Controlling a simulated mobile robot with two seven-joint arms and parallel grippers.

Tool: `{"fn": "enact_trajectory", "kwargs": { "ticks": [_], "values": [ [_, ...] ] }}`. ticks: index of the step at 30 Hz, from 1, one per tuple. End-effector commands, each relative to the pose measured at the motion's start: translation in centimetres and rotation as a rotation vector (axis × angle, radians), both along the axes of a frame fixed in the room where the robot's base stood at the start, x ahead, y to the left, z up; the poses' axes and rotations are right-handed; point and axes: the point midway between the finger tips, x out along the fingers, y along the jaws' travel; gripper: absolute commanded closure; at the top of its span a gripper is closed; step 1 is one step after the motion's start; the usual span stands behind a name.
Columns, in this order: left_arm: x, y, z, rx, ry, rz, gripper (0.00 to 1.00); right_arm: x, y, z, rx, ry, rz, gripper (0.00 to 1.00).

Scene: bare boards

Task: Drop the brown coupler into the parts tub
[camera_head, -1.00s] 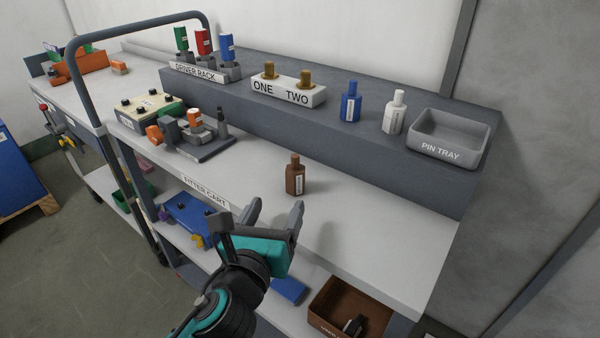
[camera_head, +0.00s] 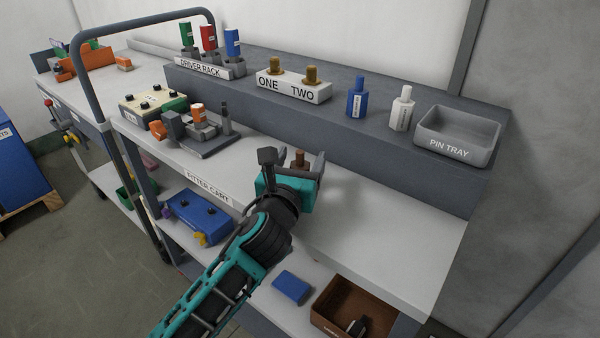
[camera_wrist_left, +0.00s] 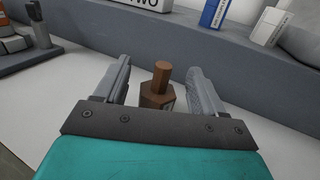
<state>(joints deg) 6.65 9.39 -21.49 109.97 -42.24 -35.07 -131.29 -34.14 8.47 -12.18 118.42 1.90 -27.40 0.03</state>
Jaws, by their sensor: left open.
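The brown coupler (camera_head: 299,160) stands upright on the cart's top shelf, mostly hidden behind my left gripper (camera_head: 302,168) in the head view. In the left wrist view the coupler (camera_wrist_left: 161,88) stands between the two open fingers of my left gripper (camera_wrist_left: 160,78), with a visible gap on each side. No tub reads clearly as the parts tub. A brown open tub (camera_head: 327,316) with a dark item inside sits on the lower shelf, its label too small to read. A blue container (camera_head: 18,170) at the far left has a cut-off label ending in "TS".
The raised ledge behind holds a blue bottle (camera_head: 356,98), a white bottle (camera_head: 402,110), the pin tray (camera_head: 459,151) and the ONE/TWO block (camera_head: 293,88). A grey fixture (camera_head: 200,138) stands left of my gripper. The shelf's right part (camera_head: 400,225) is clear.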

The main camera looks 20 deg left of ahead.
Motion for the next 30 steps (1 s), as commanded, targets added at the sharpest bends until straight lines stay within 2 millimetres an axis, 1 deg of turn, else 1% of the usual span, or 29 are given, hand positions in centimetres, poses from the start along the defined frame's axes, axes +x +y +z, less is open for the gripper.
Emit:
{"fn": "enact_trajectory", "kwargs": {
  "ticks": [1, 4, 7, 12, 14, 30],
  "values": [
    [0.8, 0.1, -0.1, 0.000, -0.001, 0.001, 0.31, 0.0, 0.1, -0.2, 0.002, -0.001, 0.000, 0.57],
    [1.7, 0.1, -0.1, 0.000, 0.001, 0.001, 0.31, 0.0, 0.1, -0.3, 0.002, -0.001, 0.001, 0.57],
    [2.0, 0.1, -0.1, 0.000, 0.002, 0.001, 0.31, 0.0, 0.1, -0.3, 0.002, -0.001, 0.001, 0.57],
    [2.0, 0.1, -0.1, 0.000, 0.002, 0.001, 0.31, 0.0, 0.1, -0.2, 0.003, -0.003, 0.001, 0.57],
    [2.0, 0.1, -0.1, 0.000, 0.002, 0.001, 0.35, 0.1, 0.1, -0.2, 0.002, -0.004, 0.002, 0.57],
    [2.0, 0.1, -0.1, 0.001, 0.002, 0.001, 0.87, 0.2, 0.0, -0.2, -0.002, -0.008, 0.006, 0.57]
  ]
}}
